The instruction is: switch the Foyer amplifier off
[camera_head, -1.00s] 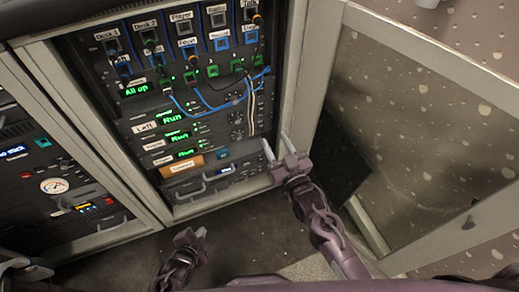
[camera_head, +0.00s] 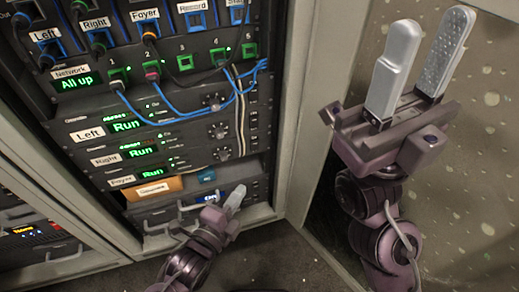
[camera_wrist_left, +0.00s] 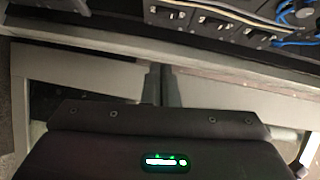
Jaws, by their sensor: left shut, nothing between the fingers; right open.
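The Foyer amplifier (camera_head: 172,171) is the lowest of three similar units in the rack in the head view. Its green display reads Run and a white Foyer label (camera_head: 122,181) sits at its left. My left gripper (camera_head: 236,195) is shut and empty, low in front of the rack, below and to the right of the Foyer display. No contact with the amplifier can be made out. My right gripper (camera_head: 425,55) is open and empty, raised at the right, away from the rack.
The Left amplifier (camera_head: 90,134) and the Right amplifier (camera_head: 105,160) sit above, also reading Run. An orange label plate (camera_head: 153,188) lies just below the Foyer unit. Blue cables (camera_head: 185,117) and pale cables (camera_head: 240,115) hang across the rack. A glazed door (camera_head: 480,150) stands open at right.

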